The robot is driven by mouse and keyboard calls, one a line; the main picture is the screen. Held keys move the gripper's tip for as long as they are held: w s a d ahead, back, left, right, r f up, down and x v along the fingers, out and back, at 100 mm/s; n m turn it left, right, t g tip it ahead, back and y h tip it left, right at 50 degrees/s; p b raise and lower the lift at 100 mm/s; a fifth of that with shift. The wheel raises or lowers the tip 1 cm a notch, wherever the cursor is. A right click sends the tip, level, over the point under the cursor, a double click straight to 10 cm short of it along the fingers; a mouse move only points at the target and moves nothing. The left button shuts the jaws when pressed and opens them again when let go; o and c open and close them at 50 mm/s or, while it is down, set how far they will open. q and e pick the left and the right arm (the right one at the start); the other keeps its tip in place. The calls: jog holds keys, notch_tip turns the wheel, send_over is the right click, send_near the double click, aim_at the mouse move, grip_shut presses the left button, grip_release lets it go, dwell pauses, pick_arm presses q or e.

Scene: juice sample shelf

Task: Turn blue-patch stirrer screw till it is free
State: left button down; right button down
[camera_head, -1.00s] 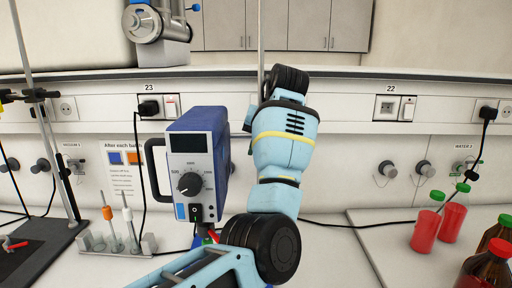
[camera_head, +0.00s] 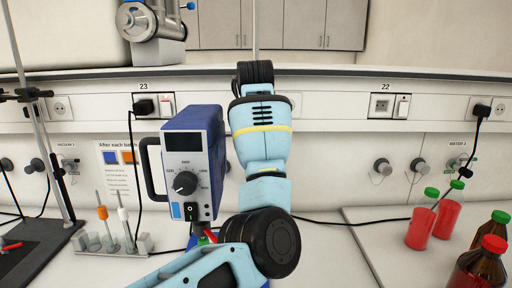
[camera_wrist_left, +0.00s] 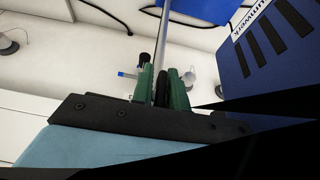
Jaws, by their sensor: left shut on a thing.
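The stirrer (camera_head: 193,150) is a blue box with a grey front, a dial and a small blue patch (camera_head: 176,211) at its lower left corner. It hangs above the bench in the head view. Its vented blue side (camera_wrist_left: 265,50) shows at the right of the left wrist view. My left gripper (camera_wrist_left: 162,88) has green fingers, shut on a dark screw (camera_wrist_left: 161,87) beside a thin metal rod (camera_wrist_left: 172,30). How far the screw is turned cannot be told. In the head view my arm hides this gripper. My right gripper is out of view.
A rack (camera_head: 110,245) with several upright stirring tools stands left of the stirrer. Red bottles (camera_head: 420,228) and brown bottles (camera_head: 480,270) stand at the right. A black cable crosses the bench behind my arm. The bench between arm and bottles is clear.

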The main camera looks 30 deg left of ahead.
pick_arm(q)
jog(key=c, duration=1.4)
grip_release()
jog(key=shift+v, duration=3.9)
